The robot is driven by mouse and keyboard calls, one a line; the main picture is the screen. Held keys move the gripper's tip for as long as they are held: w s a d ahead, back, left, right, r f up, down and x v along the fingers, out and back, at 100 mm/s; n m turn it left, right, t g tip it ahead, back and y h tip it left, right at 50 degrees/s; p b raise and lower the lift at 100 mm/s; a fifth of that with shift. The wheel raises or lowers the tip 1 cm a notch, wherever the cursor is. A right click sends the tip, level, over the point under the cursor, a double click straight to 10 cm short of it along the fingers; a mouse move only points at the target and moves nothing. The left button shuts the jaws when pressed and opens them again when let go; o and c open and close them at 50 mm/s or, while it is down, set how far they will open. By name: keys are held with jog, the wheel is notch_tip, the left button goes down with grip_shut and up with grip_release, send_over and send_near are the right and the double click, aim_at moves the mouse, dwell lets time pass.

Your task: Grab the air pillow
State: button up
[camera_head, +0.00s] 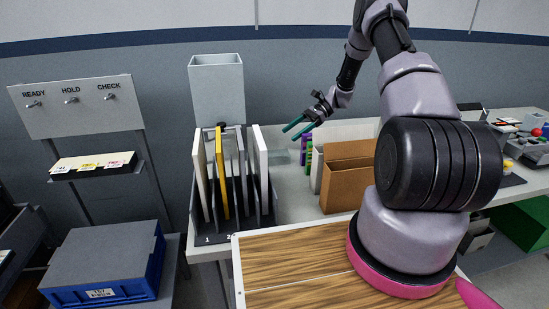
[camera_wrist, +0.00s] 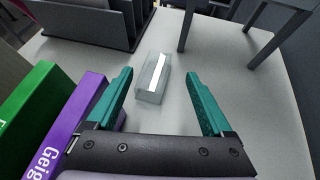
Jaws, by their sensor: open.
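The air pillow (camera_wrist: 153,80) looks like a small translucent packet with a white strip along it. It lies on the pale grey table top, ahead of my fingertips and roughly between their lines in the wrist view. In the head view a faint pale shape in that area is too small to make out surely. My gripper (camera_head: 294,128) is open, with teal fingers, above the table between the upright rack and the small boxes. In the wrist view my gripper (camera_wrist: 160,75) has its fingers spread wide, with nothing between them.
A purple box (camera_wrist: 72,120) with lettering and a green box (camera_wrist: 32,105) stand close to my left finger. A dark rack (camera_head: 270,215) holds upright boards, one yellow. An open cardboard box (camera_head: 345,185) stands to the right. A tall grey bin (camera_head: 217,90) stands behind the rack.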

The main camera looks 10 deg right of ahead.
aim_at(276, 152)
jog(key=f, duration=0.1)
jog(key=s+a+f, duration=0.1)
jog(key=f, duration=0.1)
jog(key=shift+s+a+f, duration=0.15)
jog(key=shift+a, duration=0.25)
jog(key=x, duration=0.5)
jog(key=shift+d+f, duration=0.1)
jog(key=shift+f, duration=0.2)
jog(key=c, duration=1.1)
